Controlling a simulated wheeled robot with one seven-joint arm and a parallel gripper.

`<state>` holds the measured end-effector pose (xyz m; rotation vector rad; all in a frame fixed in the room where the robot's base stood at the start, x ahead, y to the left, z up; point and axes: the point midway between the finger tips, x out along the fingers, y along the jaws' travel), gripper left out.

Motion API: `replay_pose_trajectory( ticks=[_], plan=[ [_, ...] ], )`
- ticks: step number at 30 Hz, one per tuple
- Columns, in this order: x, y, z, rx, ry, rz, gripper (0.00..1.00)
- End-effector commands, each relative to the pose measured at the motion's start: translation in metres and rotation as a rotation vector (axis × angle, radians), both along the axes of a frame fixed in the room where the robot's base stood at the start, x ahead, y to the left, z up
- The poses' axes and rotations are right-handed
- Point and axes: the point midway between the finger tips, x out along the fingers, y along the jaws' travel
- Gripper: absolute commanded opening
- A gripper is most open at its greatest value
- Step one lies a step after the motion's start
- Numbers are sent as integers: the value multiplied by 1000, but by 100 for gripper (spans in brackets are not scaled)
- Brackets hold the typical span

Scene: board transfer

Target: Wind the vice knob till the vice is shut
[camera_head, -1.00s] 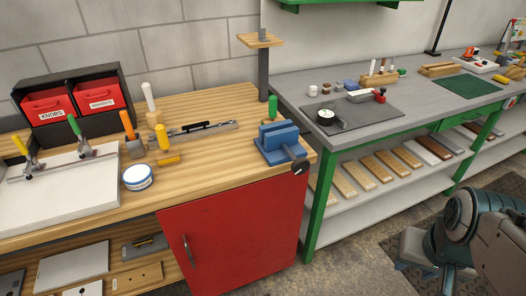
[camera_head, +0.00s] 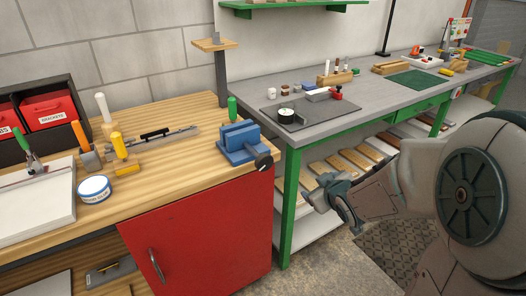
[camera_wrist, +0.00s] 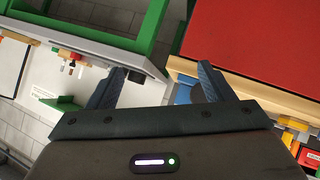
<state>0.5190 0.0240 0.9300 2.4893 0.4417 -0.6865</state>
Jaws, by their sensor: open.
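The blue vice (camera_head: 238,143) stands at the right front corner of the wooden bench. Its dark round knob (camera_head: 264,161) faces forward past the bench edge. In the wrist view a small part of blue (camera_wrist: 184,93), likely the vice, shows beside the right finger. How far apart the vice jaws are is too small to tell. My gripper (camera_head: 352,222) is in front of the green-legged bench, to the right of the knob and lower, apart from it. In the wrist view my gripper (camera_wrist: 158,85) has its two fingers spread with nothing between them.
A red cabinet door (camera_head: 205,240) lies below the vice. A green bench leg (camera_head: 290,205) stands between the vice and my gripper. A green-handled tool (camera_head: 232,108) stands behind the vice. The grey bench (camera_head: 350,95) holds a dark mat with a gauge. The floor in front is open.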

Motion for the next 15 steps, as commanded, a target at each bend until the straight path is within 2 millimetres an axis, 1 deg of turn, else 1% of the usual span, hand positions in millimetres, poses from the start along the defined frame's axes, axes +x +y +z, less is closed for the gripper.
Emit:
replay_pose_trajectory(
  ticks=[1, 3, 5, 9, 15],
  plan=[
    [9, 8, -15, 24, -45, 60, 75],
    [18, 23, -21, 64, -124, 148, 75],
    [22, 36, -24, 105, -191, 220, 75],
    [24, 59, -23, 212, -332, 348, 75],
    [19, 73, -15, 318, -458, 438, 75]
  ],
)
